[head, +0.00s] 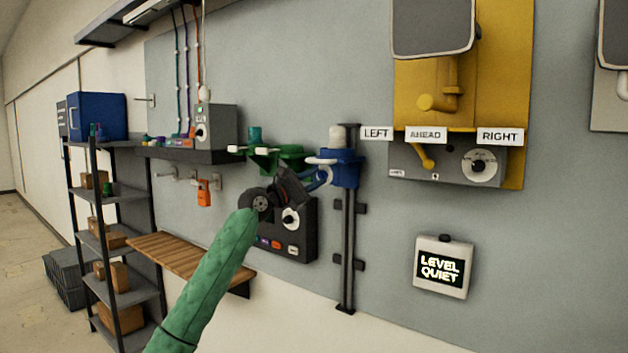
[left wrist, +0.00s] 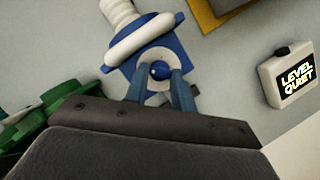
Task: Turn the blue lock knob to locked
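The blue lock knob (left wrist: 159,70) shows in the left wrist view as a small round dark-blue knob on a pale disc, on the front of a blue unit. That blue unit (head: 347,168) is on a dark upright post in the head view, where my gripper and the unit's side hide the knob. My left gripper (head: 318,178) is in front of the unit. Its two blue fingers (left wrist: 157,88) stand apart, one on each side of the knob, and look open. I cannot tell whether they touch it. My right gripper is not in view.
A green unit (head: 290,155) stands close left of the blue one. A dark box with a white dial (head: 291,219) is below. The yellow panel (head: 515,90) and a "LEVEL QUIET" display (head: 441,268) are on the right. A wooden shelf (head: 180,258) is lower left.

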